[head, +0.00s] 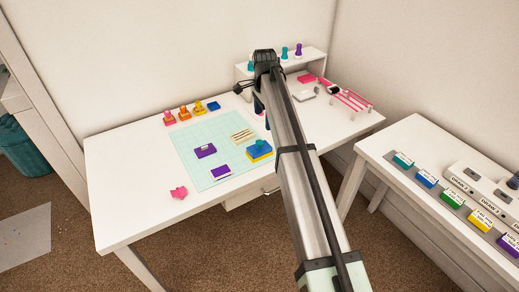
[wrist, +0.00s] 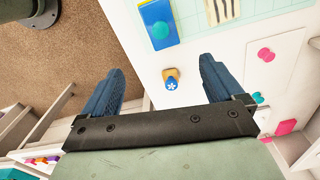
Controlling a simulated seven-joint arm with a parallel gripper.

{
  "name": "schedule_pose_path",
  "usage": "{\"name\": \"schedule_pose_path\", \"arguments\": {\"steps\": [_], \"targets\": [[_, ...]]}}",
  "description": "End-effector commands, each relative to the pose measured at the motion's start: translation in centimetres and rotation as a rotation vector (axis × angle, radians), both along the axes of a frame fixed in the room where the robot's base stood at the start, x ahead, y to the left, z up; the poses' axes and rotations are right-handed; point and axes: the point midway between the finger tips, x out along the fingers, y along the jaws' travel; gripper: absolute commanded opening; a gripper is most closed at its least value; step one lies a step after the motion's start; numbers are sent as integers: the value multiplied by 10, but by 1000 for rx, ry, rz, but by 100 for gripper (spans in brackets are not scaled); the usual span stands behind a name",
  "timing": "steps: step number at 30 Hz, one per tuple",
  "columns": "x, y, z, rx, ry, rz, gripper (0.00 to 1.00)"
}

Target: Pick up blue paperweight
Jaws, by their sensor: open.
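A blue block with a teal round top (head: 259,147), which looks like the blue paperweight, sits on something yellow at the right of the pale gridded mat (head: 205,180). It also shows at the top of the wrist view (wrist: 159,24), above and beyond my fingertips. My gripper (wrist: 158,68) is open with two blue fingers spread, and nothing is held. A small blue and orange piece with a white flower mark (wrist: 171,79) lies on the white desk below, in the gap between the fingers. In the head view my arm hides most of the gripper.
Purple pieces (head: 205,151) and wooden sticks (head: 243,136) lie on the mat. Several stamps (head: 185,112) and a small blue block (head: 213,106) line the back. A raised shelf (head: 308,58) and pink rack (head: 352,101) stand right. The desk's front left is mostly clear.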

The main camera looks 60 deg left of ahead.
Motion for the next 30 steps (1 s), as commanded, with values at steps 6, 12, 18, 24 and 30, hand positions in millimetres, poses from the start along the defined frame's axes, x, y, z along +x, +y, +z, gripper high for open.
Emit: {"name": "schedule_pose_path", "arguments": {"steps": [6, 12, 18, 24, 30], "targets": [[-12, 9, 0, -1, 0, -3, 94], [-12, 7, -24, -1, 0, -3, 94], [-11, 7, -59, -2, 0, -2, 94], [-11, 8, -79, 0, 0, -2, 94], [-12, 7, -89, -1, 0, -2, 94]]}}
